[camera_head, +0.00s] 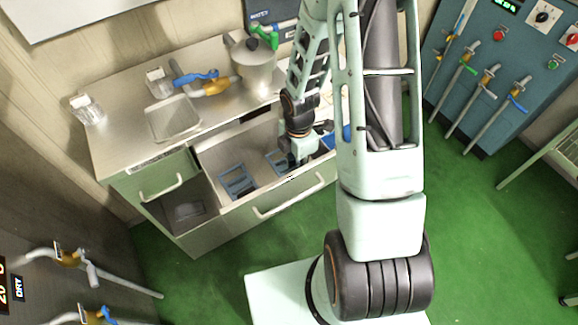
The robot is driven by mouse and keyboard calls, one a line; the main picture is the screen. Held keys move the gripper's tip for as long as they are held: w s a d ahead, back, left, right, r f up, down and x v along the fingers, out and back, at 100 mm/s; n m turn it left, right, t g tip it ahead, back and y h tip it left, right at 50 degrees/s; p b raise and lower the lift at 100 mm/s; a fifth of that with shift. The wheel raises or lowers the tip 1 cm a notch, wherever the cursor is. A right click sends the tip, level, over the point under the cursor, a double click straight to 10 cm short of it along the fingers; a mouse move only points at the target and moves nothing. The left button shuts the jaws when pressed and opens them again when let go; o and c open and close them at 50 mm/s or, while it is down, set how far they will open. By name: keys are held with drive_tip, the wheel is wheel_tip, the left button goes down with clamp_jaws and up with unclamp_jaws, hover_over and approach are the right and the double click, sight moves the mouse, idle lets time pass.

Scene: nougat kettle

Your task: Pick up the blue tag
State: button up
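My gripper (292,164) reaches down into the open drawer at the centre of the head view. Its dark fingers are small and partly hidden, so I cannot tell whether they are open, shut or holding something. A bright blue piece (328,141) shows just right of the gripper, partly hidden behind my arm. It may be the blue tag, but its shape is unclear. The drawer (217,164) also holds blue-grey divided holders, one on the left (236,182) and one beside my gripper (275,161).
The metal counter (125,135) carries a kettle (252,62), clear jars (86,108), a shallow tray (173,119) and a blue-handled valve (197,77). A blue panel with levers (486,80) stands right. More valves (78,259) are at lower left. Green floor (195,285) is open in front.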

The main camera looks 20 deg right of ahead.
clamp_jaws()
wheel_tip(320, 180, up, 10)
drive_tip(key=p, duration=0.1)
drive_tip(key=shift+p, duration=0.4)
